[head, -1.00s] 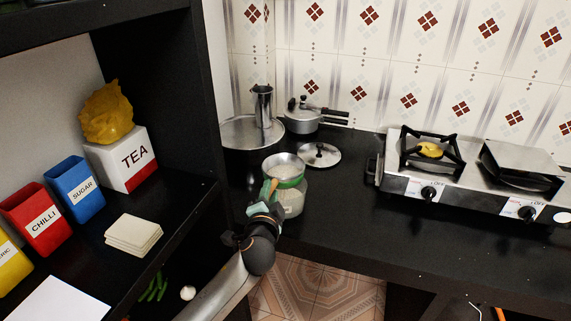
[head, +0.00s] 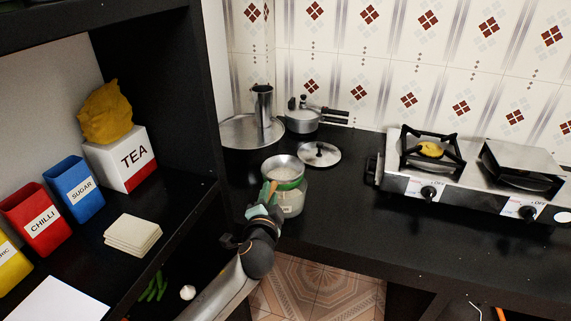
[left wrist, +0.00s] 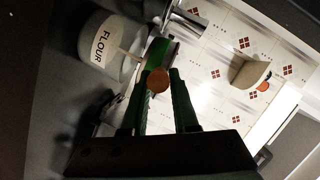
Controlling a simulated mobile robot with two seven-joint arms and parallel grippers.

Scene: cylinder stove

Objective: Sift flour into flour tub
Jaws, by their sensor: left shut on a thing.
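A sieve (head: 284,169) with a metal bowl, green band and wooden handle is at the mouth of the flour tub (head: 291,204), a pale round jar on the counter. In the left wrist view the tub (left wrist: 99,45) shows its FLOUR label, with the green sieve (left wrist: 160,53) beside its mouth. I cannot tell whether sieve and tub touch. My left gripper (head: 264,211) is shut on the sieve handle, left of the tub; the handle's round end (left wrist: 157,80) shows between its fingers. Flour inside the tub is hidden. My right gripper is not in view.
A metal lid (head: 319,154), a pressure cooker (head: 301,120) and a large round pan (head: 237,132) with a steel vessel (head: 262,106) stand behind. The stove (head: 470,180) is at right. A dark shelf (head: 185,205) stands left. The counter right of the tub is clear.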

